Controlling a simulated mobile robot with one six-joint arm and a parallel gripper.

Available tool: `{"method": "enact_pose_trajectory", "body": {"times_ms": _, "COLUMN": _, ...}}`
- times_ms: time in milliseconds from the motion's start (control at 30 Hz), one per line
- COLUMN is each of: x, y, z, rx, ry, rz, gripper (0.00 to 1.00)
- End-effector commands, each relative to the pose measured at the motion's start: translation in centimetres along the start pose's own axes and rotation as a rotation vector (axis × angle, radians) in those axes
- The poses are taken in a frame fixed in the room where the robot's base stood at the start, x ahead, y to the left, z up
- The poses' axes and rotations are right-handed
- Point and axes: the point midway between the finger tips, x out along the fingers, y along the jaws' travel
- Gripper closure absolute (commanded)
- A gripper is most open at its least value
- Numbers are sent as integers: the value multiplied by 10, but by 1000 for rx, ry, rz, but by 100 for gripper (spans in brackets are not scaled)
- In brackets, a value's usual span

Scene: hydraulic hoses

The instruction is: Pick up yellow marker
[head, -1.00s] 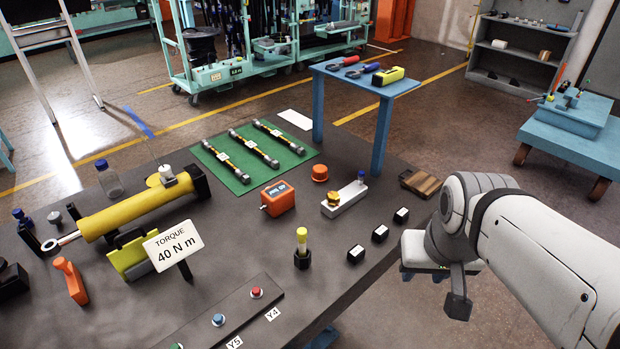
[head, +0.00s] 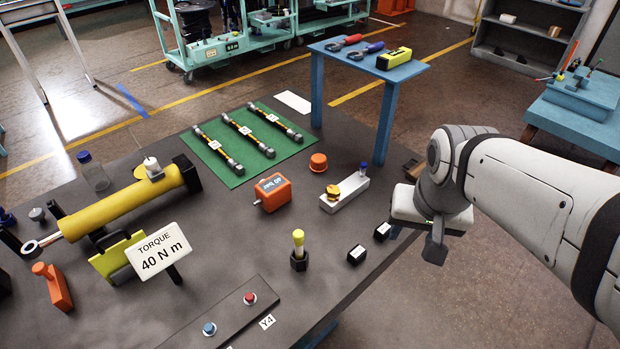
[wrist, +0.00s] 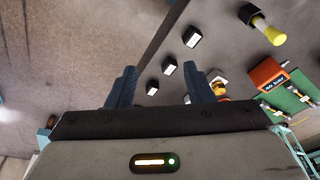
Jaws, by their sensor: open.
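The yellow marker (head: 298,243) stands upright in a small black hexagonal holder (head: 299,262) near the right front part of the dark table. It also shows at the upper right of the wrist view (wrist: 270,32), with its black holder (wrist: 249,14). My gripper (head: 415,238) is to the right of the marker, at the table's right edge. In the wrist view its two dark blue fingers (wrist: 160,84) are spread apart with nothing between them. The marker lies well outside them.
Small black-and-white blocks (head: 357,254) stand between the marker and my gripper. An orange box (head: 273,192), an orange cap (head: 318,162) and a white block (head: 345,194) lie behind. A torque sign (head: 160,250) and button panel (head: 222,314) are left and in front.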

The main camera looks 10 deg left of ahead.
Motion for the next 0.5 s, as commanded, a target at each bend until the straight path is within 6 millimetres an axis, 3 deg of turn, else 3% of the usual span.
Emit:
{"method": "enact_pose_trajectory", "body": {"times_ms": 200, "x": 30, "y": -78, "z": -28, "rx": 168, "ry": -103, "rz": 1, "gripper": 53}}
{"method": "enact_pose_trajectory", "body": {"times_ms": 400, "x": 62, "y": -151, "z": -31, "rx": 325, "ry": -170, "rz": 41, "gripper": 53}}
{"method": "enact_pose_trajectory", "body": {"times_ms": 500, "x": 74, "y": -177, "z": -27, "rx": 383, "ry": -187, "rz": 63, "gripper": 53}}
